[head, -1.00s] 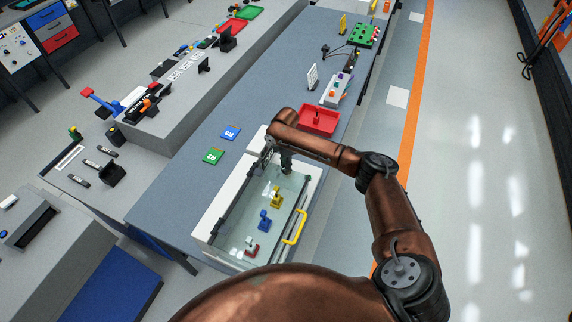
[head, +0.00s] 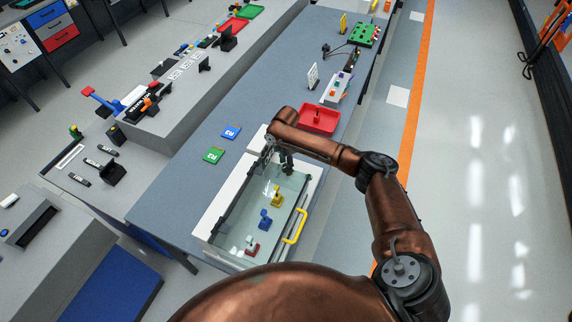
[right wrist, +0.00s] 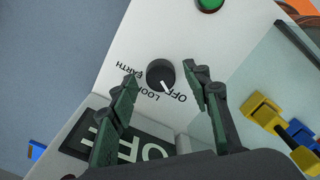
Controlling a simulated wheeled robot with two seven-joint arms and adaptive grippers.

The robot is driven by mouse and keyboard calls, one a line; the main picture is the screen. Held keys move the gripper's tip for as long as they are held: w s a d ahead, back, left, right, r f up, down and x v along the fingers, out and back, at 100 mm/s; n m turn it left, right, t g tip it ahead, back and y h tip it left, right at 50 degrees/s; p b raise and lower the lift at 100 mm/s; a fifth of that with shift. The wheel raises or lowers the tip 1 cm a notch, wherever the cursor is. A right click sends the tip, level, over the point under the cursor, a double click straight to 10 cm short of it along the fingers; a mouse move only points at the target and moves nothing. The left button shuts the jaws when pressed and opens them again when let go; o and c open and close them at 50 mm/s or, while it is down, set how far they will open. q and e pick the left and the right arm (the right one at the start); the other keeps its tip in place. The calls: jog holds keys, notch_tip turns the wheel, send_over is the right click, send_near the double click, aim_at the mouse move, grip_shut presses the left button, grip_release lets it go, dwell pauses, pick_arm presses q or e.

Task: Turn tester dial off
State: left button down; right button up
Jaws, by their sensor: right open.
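In the right wrist view, the tester dial (right wrist: 160,73) is a round black knob with a white pointer line, on a white panel marked EARTH, LOOP and OFF. The pointer slants down to the right, towards the O of OFF. My right gripper (right wrist: 160,78) is open, with one dark green finger on each side of the dial. I cannot tell whether the fingers touch it. In the head view, my right gripper (head: 286,162) is at the far end of the glass-topped tank. My left gripper is not in view.
The tank (head: 225,228) holds yellow, blue and red pieces and has a yellow handle (head: 296,228). A red tray (head: 318,118) stands beyond it. A green button (right wrist: 209,3) is near the dial. Green and blue cards lie left on the bench, with clear surface around them.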

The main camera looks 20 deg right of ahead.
notch_tip(320, 180, up, 12)
dwell(0.6)
dwell(0.4)
